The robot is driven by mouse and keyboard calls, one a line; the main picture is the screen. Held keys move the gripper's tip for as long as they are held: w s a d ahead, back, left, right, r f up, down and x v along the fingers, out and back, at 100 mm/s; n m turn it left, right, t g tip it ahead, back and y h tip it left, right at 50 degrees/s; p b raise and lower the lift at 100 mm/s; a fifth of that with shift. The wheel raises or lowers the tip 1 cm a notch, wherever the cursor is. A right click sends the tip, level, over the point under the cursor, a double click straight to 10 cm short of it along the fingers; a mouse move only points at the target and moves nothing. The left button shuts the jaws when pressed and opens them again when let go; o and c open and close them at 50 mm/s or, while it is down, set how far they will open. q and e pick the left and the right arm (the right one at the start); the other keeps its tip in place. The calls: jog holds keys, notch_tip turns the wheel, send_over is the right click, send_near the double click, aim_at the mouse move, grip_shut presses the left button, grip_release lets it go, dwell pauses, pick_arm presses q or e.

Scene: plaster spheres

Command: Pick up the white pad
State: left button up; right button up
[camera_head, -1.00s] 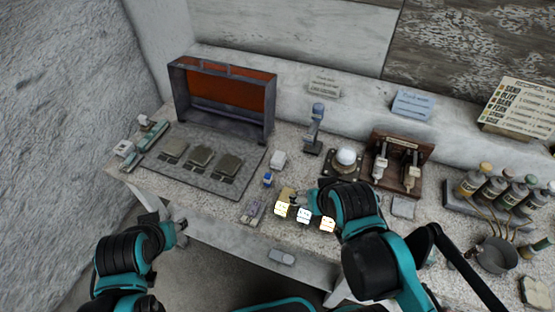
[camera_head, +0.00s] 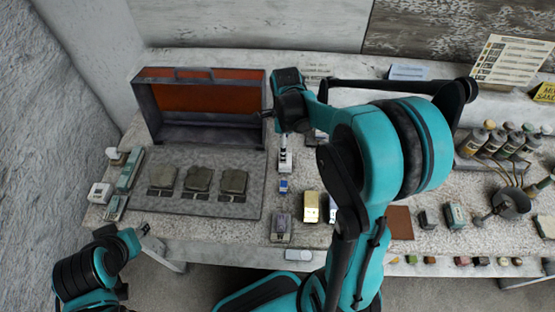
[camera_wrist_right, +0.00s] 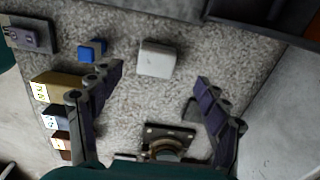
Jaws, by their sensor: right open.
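The white pad (camera_wrist_right: 156,58) lies flat on the speckled bench top in the right wrist view, just beyond and between the fingertips. In the head view the white pad (camera_head: 285,166) shows behind the small blue block, below my right wrist. My right gripper (camera_wrist_right: 157,78) is open and empty, its two fingers spread wide.
A blue block (camera_wrist_right: 92,49) lies beside the pad, with a yellow box (camera_wrist_right: 55,86) near it. An open metal case (camera_head: 205,130) stands at the back left. A dark square base (camera_wrist_right: 169,142) sits near the right gripper. Bottles (camera_head: 490,140) stand at the right.

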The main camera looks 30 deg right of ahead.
notch_tip(320, 180, down, 2)
jog(key=shift+s+f+b, duration=0.1)
jog(key=shift+s+b, duration=0.05)
jog(key=shift+b, duration=0.2)
jog(key=f+b, duration=0.1)
jog(key=f, duration=0.2)
jog(key=f+b, duration=0.1)
jog(key=f, duration=0.1)
jog(key=shift+s+d+b, duration=0.15)
jog(key=shift+s+b, duration=0.1)
jog(key=shift+b, duration=0.05)
jog(key=shift+r, duration=0.1)
jog(key=c, duration=1.2)
